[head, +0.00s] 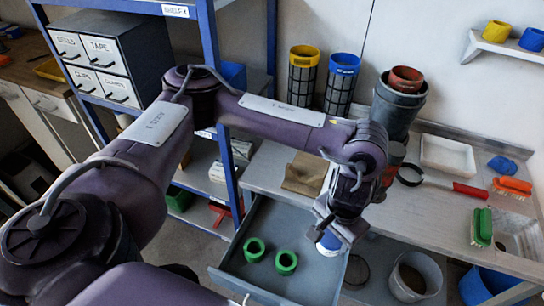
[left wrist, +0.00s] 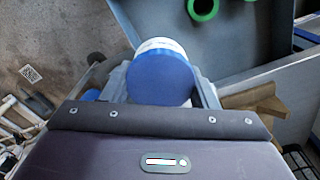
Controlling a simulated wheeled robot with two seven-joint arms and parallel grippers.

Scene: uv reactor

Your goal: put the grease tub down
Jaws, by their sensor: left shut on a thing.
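The grease tub, white with a blue lid (left wrist: 160,78), is between the two fingers of my left gripper (left wrist: 163,90) in the left wrist view. In the head view, my left gripper (head: 335,229) points down over the right part of an open grey drawer (head: 264,283). The tub (head: 330,242) shows as a small blue and white patch below the fingers, partly hidden by them. I cannot tell whether it touches the drawer floor. My right gripper is not in view.
Two green rings (head: 270,257) lie in the drawer, left of the tub. A grey bucket (head: 414,277) stands right of the drawer. The drawer's front left is clear.

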